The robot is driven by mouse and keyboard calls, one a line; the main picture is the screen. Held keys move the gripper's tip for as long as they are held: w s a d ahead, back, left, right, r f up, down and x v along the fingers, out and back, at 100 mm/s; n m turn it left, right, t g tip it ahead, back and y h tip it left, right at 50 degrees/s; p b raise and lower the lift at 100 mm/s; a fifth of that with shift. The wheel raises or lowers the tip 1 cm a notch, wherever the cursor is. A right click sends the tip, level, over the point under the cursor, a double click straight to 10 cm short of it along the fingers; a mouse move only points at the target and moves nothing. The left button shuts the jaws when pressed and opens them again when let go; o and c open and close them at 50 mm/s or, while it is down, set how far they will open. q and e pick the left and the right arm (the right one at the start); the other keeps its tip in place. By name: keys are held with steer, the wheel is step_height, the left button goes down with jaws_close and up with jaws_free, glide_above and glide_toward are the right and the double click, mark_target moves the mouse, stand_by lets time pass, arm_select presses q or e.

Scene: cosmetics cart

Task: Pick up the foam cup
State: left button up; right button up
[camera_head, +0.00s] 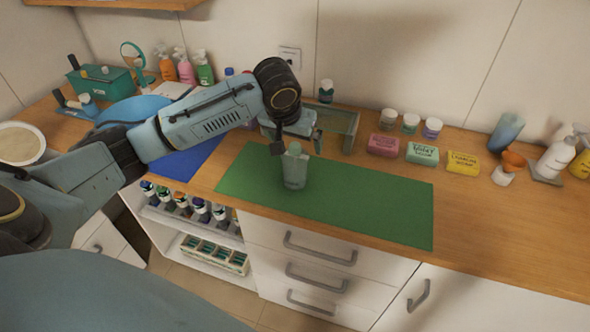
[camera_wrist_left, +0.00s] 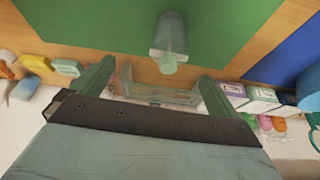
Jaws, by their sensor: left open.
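The foam cup (camera_head: 295,170) looks like a pale, see-through grey-green container with a narrower greenish top. It stands on the green mat (camera_head: 370,208), towards the mat's left part. My left gripper (camera_head: 297,146) is at the cup's top in the head view, its two fingers apart with nothing held. In the left wrist view the cup (camera_wrist_left: 168,38) lies beyond the open fingers (camera_wrist_left: 155,78), roughly in line with the gap between them. I cannot tell whether a finger touches it. My right gripper is not in view.
A clear tray-like stand (camera_head: 340,122) is behind the cup. Soap boxes (camera_head: 422,153) and small jars stand at the back right. A blue tumbler (camera_head: 507,130) and pump bottles are at far right. A blue mat (camera_head: 185,160) lies left. The green mat's right half is clear.

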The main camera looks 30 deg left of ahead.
mark_target(295, 154)
arm_select(q)
steer(key=shift+n, duration=0.3)
steer(key=w+f, duration=0.1)
steer(key=f, duration=0.1)
steer(key=w+a+f, duration=0.1)
steer(key=f, duration=0.1)
steer(key=w+a+f, duration=0.1)
steer(key=f, duration=0.1)
steer(key=shift+w+a, duration=0.1)
steer(key=shift+w, duration=0.25)
steer(key=shift+a+x, duration=0.15)
steer(key=shift+x, duration=1.2)
steer(key=shift+a+x, duration=0.1)
steer(key=shift+x, duration=1.2)
steer(key=shift+s, duration=0.1)
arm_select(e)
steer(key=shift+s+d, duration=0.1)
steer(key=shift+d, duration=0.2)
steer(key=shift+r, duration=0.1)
arm_select(q)
steer(key=c, duration=1.5)
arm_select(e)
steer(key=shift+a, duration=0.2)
arm_select(q)
steer(key=shift+r, duration=0.2)
steer(key=shift+c, duration=0.2)
